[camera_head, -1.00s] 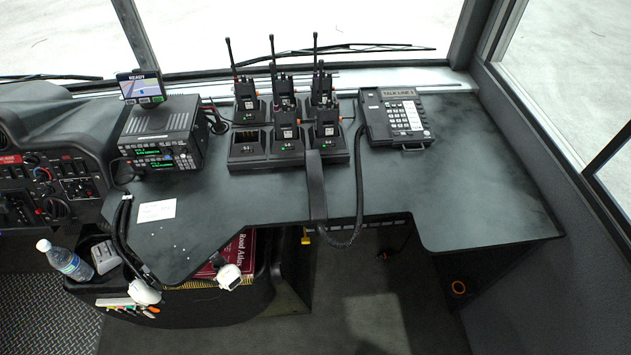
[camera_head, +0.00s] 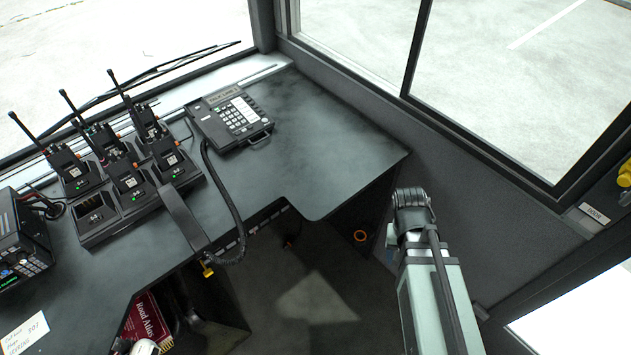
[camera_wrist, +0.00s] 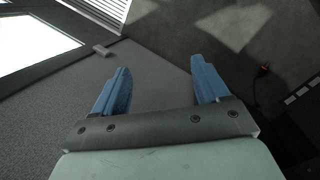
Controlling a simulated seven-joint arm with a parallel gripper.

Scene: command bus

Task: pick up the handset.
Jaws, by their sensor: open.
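The black handset (camera_head: 182,217) lies on the dark desk beside the charger, its near end by the desk's front edge. A coiled cord (camera_head: 226,190) runs from it to the phone base (camera_head: 229,117) with its keypad. In the wrist view my gripper (camera_wrist: 158,78) has two blue fingers spread wide, with nothing between them. That view faces the floor and a grey wall, and the handset is not in it. In the head view part of my pale green arm shows at the lower right, well right of the handset; the gripper's fingers cannot be made out there.
A charger (camera_head: 101,215) with several upright radios stands left of the handset. A black radio unit (camera_head: 20,240) is at the far left. The desk (camera_head: 330,150) is clear on its right part. Windows and a side wall (camera_head: 480,150) bound the right side.

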